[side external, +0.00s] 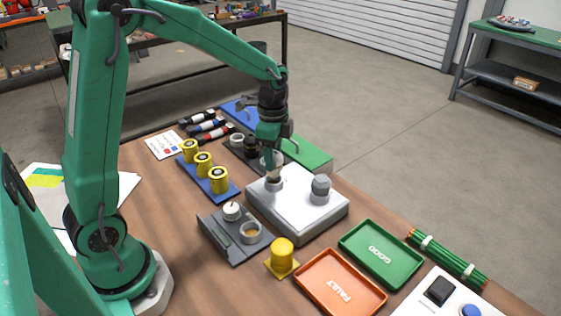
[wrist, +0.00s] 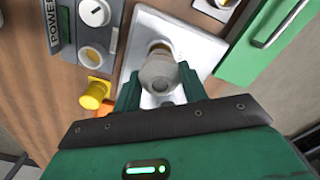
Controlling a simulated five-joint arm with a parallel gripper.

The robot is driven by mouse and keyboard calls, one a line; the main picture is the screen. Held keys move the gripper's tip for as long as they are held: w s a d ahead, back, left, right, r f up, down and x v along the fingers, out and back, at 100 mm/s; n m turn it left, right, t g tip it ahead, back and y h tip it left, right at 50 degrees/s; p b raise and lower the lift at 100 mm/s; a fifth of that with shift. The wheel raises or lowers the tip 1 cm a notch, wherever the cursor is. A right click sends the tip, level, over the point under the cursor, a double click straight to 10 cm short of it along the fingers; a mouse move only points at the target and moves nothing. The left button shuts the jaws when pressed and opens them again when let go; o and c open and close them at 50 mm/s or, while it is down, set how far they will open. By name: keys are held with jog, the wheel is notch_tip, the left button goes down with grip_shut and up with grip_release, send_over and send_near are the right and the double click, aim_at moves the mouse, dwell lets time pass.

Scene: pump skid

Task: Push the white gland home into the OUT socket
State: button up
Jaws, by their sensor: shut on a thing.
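A pale grey-white box (side external: 300,207) stands in the middle of the bench, with two round fittings on its top. My gripper (side external: 272,168) points down over the left fitting, a grey socket (side external: 274,184). In the wrist view my gripper (wrist: 157,88) is shut on the white gland (wrist: 158,73), which looks greyish there. A ring of the socket shows just beyond the gland (wrist: 160,47). The gland is at or close over the socket mouth; I cannot tell how deep it sits. No OUT label is readable. A grey hex-shaped fitting (side external: 321,187) stands on the box's right side.
A grey switch panel (side external: 235,236) and a yellow knob (side external: 282,257) stand in front. Orange FAULT (side external: 340,283) and green GOOD (side external: 381,253) trays lie to the right. Yellow cylinders (side external: 203,164) stand left on a blue strip. A green block (side external: 306,153) lies behind the box.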

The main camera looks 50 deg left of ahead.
jog(key=shift+f, duration=1.75)
dwell(0.9)
jog(key=o, duration=1.2)
jog(key=shift+r, duration=0.1)
jog(key=shift+r, duration=3.85)
